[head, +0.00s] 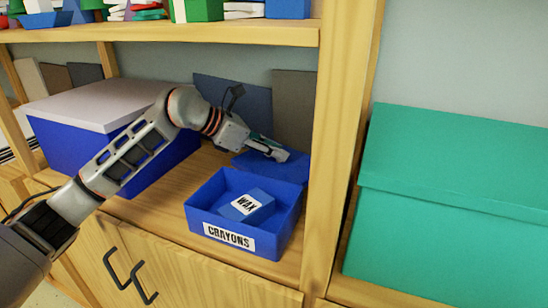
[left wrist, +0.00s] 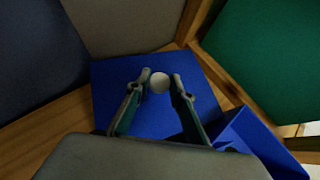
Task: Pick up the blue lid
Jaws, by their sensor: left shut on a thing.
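The blue lid (head: 259,167) is a flat square plate behind the open blue crayon box on the shelf. In the left wrist view the lid (left wrist: 112,92) has a round pale knob (left wrist: 159,83) near its middle. My left gripper (head: 276,151) is over the lid, and its two fingers (left wrist: 161,80) are shut on the knob, one on each side. I cannot tell whether the lid rests on the shelf or is slightly raised. My right gripper is not in view.
The blue box labelled CRAYONS (head: 272,242) holds a small blue WAX block (head: 260,199) and stands in front of the lid. A large blue box with a pale lid (head: 95,102) is left. A wooden post (head: 340,150) separates a big green box (head: 445,220) at right.

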